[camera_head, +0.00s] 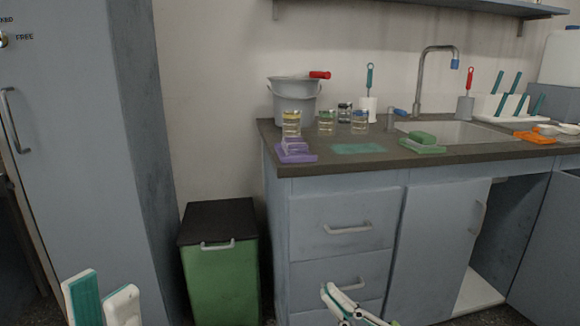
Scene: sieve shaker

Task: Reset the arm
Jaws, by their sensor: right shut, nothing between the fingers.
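My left gripper (101,298) shows at the bottom left edge, with its fingers upright and a gap between them. One finger has a teal pad, and no object shows between them. My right gripper (336,300) is at the bottom centre, in front of the lower drawers of the blue-grey cabinet in the picture. Its fingers are shut and hold nothing. The rest of both arms is mostly cut off by the frame's lower edge.
A green bin (220,283) with a dark lid stands between a tall cabinet (75,130) and the counter (345,170). The counter bears a grey bucket (293,104), several jars and a sink (450,131). An under-sink door (440,250) stands beside an open compartment.

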